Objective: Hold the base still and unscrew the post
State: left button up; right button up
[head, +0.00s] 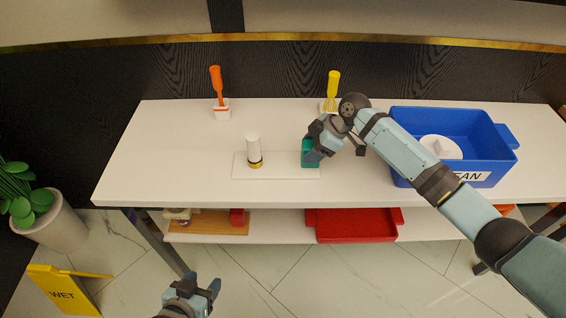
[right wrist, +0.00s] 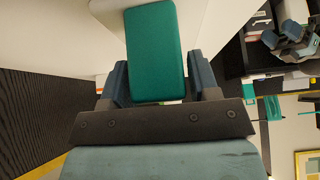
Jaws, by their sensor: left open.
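The white post (head: 254,146) stands upright on a flat white base plate (head: 243,171); it has a gold band and a dark ring at its foot. A teal block (head: 308,157) sits at the base plate's right end. My right gripper (head: 316,150) is at that block. My left gripper (head: 199,289) is low in front of the table, open and empty, well away from the post.
The white table (head: 140,160) also holds an orange-handled tool (head: 216,85) and a yellow-handled whisk (head: 333,85) in holders at the back. A blue crate (head: 490,135) stands at right. A red tray (head: 355,225) is on the lower shelf. A yellow wet-floor sign (head: 62,290) and a plant (head: 50,220) are at left.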

jog(key=c, duration=0.3)
jog(key=shift+c, duration=0.8)
grip_shut()
pick_arm(q)
jog(key=shift+s+f, duration=0.15)
jog(key=shift+f, duration=0.15)
jog(key=shift+d+r, duration=0.2)
pick_arm(e)
jog(key=shift+f, duration=0.1)
